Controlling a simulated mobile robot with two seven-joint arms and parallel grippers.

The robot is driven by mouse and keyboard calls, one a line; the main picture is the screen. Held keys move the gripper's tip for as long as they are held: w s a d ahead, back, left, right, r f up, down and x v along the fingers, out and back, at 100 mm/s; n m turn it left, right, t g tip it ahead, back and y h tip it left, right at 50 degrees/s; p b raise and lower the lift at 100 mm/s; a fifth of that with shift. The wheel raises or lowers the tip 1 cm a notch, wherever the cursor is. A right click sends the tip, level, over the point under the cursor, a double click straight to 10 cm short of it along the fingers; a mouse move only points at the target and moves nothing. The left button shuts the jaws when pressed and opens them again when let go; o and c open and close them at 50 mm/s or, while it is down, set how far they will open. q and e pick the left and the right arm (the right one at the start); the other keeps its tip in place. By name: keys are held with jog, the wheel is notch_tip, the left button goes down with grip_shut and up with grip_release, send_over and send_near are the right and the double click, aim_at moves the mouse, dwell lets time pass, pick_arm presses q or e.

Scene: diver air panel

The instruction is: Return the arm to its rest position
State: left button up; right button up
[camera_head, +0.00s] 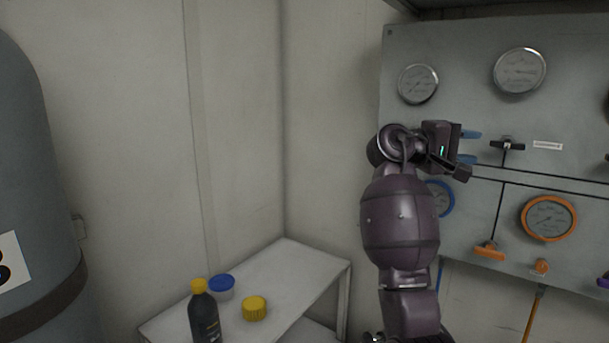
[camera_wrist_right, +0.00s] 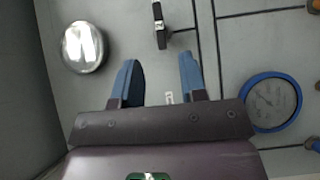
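My right arm rises in front of the grey gauge panel (camera_head: 470,95). Its gripper (camera_head: 468,147) is at panel height, left of a black valve handle (camera_head: 507,146). In the right wrist view the two blue fingers of the gripper (camera_wrist_right: 160,78) stand apart with nothing between them, pointing at the panel. The black handle (camera_wrist_right: 160,25) shows beyond the fingertips there, apart from them. My left gripper is not in view.
A silver gauge (camera_head: 418,84), a blue-rimmed gauge (camera_head: 440,198) and an orange-rimmed gauge (camera_head: 549,218) surround the gripper. An orange handle (camera_head: 489,250) sits lower. A low white table (camera_head: 285,265) holds a dark bottle (camera_head: 204,318), a blue-lidded tub (camera_head: 221,288) and a yellow cap (camera_head: 255,309).

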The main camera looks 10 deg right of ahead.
jog(key=w+a+n+t+y, duration=0.2)
jog(key=w+a+t, duration=0.65)
jog(key=t, duration=0.65)
jog(key=a+f+n+t+y, duration=0.1)
jog(key=a+f+t+y, duration=0.4)
jog(key=f, duration=0.6)
jog(key=a+f+n+t+y, duration=0.1)
jog(key=a+f+n+y, duration=0.1)
jog(key=f+y, duration=0.65)
jog(key=s+a+f+m+g+y, duration=0.1)
jog(key=s+a+f+g, duration=0.1)
jog(key=s+f, duration=0.75)
jog(key=s+a+f+m+g+y, duration=0.15)
jog(key=s+f, duration=0.45)
jog(key=f, duration=0.7)
jog(key=s+f+g, duration=0.2)
jog(key=s+f, duration=0.5)
jog(key=s, duration=0.3)
jog(key=s+d+f+g, duration=0.1)
jog(key=s+f+g, duration=0.2)
jog(key=s+f, duration=0.5)
jog(key=s, duration=0.2)
jog(key=shift+s+f, duration=0.2)
jog(key=shift+s, duration=0.1)
